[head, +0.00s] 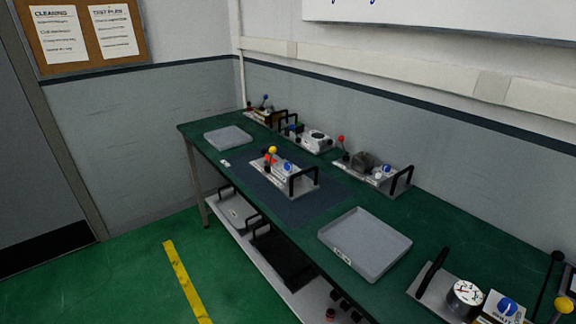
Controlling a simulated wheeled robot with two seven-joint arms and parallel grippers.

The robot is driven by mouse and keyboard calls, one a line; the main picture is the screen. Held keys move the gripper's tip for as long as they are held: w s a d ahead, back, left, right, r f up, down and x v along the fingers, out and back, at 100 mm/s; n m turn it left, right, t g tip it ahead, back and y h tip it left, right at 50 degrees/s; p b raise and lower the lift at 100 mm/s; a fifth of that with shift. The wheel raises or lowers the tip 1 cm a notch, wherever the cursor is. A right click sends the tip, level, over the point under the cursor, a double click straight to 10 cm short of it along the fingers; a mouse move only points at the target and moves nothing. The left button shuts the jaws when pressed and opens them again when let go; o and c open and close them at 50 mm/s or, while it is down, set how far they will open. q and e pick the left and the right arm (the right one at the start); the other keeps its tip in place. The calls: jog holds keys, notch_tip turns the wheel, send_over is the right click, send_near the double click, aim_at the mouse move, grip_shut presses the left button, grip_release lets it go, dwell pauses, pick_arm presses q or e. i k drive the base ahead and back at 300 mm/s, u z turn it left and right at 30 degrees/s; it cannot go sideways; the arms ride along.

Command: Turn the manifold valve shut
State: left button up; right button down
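A grey device plate (290,183) with a black handle stands on the dark mat in the middle of the green bench. It carries a yellow ball knob (273,150), a red part (270,160) and a blue knob (287,168). Neither of my grippers shows.
The long green bench (440,220) runs along the wall. An empty grey tray (365,243) sits right of the mat (328,200), and a flat grey tray (228,138) at the far left. More plates stand along the back. A lower shelf holds trays. The green floor at left is clear.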

aim_at(287, 166)
jog(key=u, duration=0.45)
jog(key=k, duration=1.15)
jog(key=u, duration=1.2)
jog(key=i, duration=1.6)
jog(key=z, duration=0.55)
jog(key=i, duration=0.95)
jog(key=z, duration=1.35)
jog(key=i, duration=0.5)
jog(key=z, duration=0.45)
